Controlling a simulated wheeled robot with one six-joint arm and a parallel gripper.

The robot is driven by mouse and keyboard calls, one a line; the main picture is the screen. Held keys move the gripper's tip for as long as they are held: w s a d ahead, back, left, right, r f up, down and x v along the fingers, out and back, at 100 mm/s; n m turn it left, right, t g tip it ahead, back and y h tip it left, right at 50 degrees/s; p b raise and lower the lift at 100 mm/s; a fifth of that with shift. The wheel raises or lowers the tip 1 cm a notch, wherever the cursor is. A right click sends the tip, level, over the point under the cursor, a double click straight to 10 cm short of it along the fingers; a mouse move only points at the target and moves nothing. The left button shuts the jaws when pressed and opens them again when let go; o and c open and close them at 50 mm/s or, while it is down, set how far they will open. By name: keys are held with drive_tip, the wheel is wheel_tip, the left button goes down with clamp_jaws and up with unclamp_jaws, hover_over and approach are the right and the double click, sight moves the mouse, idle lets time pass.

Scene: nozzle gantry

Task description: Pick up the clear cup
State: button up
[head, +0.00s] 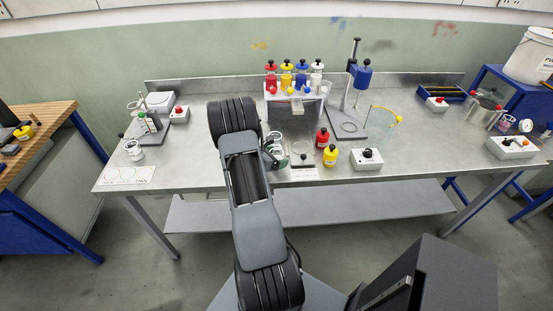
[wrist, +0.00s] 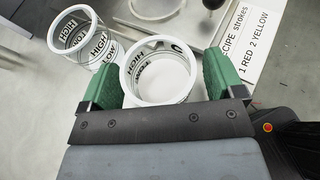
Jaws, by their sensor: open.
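A clear cup (wrist: 152,55) with a white rim and dark lettering stands upright between the two green fingers of my gripper (wrist: 160,75) in the wrist view. The fingers are open, one on each side of it, and whether they touch it cannot be told. A second clear cup (wrist: 80,38), lettered HIGH, stands just to the left, outside the left finger. In the head view clear cups (head: 300,148) show on the bench right of my arm, which hides most of my gripper there.
A printed recipe card (wrist: 270,45) lies right of the gripper. A nozzle rack (head: 296,90) with coloured bottles stands behind.

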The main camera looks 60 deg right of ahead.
drive_tip(key=shift+d, duration=0.1)
drive_tip(key=c, duration=1)
drive_tip(key=shift+c, duration=0.2)
drive_tip(key=shift+r, duration=0.1)
